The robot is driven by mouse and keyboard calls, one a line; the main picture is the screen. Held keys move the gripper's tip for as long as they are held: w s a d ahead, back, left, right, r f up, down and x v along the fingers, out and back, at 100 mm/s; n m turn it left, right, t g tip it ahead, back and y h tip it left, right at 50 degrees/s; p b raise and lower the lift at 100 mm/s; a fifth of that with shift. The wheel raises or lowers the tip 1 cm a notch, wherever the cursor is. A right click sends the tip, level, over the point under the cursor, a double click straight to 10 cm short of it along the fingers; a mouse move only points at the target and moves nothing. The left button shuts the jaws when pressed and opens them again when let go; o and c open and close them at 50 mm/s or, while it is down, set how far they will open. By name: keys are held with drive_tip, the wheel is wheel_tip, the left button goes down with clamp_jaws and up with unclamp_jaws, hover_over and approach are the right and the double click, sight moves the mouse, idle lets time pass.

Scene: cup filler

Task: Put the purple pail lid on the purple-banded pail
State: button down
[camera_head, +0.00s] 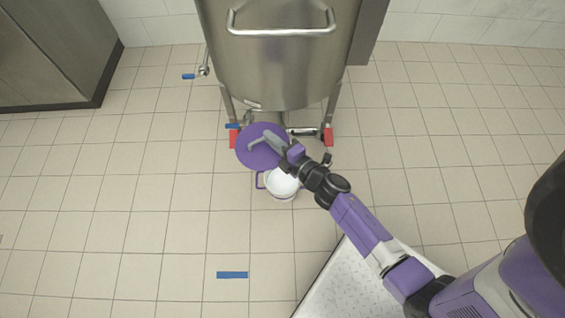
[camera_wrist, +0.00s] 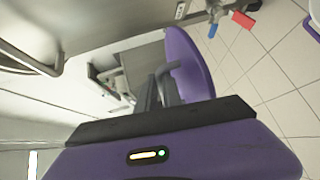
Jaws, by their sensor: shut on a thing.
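The purple pail lid (camera_head: 257,155) is a round purple disc with a grey handle. My gripper (camera_head: 273,142) is shut on the lid's handle and holds the lid up in front of the steel vessel. In the wrist view the lid (camera_wrist: 187,62) stands edge-on beyond the fingers of my gripper (camera_wrist: 160,88). The white pail (camera_head: 281,184) with a purple handle is just below the lid in the head view, partly hidden by the lid and my arm. Its open mouth shows white inside.
A large steel vessel (camera_head: 275,60) on legs stands behind, with red and blue valve handles (camera_head: 328,137) low down. A steel cabinet (camera_head: 55,50) is at the far left. A blue floor mark (camera_head: 232,275) lies at the front. The tiled floor at left and right is clear.

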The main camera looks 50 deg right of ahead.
drive_tip(key=s+d+f+m+h+b, duration=0.1)
drive_tip(key=d+f+b, duration=0.35)
drive_tip(key=f, duration=0.25)
drive_tip(key=s+d+f+b, duration=0.2)
drive_tip(key=d+f+b, duration=0.1)
drive_tip(key=f+b, duration=0.4)
wheel_tip(320, 180, down, 20)
drive_tip(key=b, duration=1.2)
drive_tip(key=shift+w+a+f+g, duration=0.2)
drive_tip(key=shift+g, duration=0.1)
drive_tip(key=shift+f+b, duration=0.2)
drive_tip(key=shift+b, duration=0.1)
drive_tip(key=c, duration=1.5)
unclamp_jaws()
drive_tip(key=shift+r, duration=0.1)
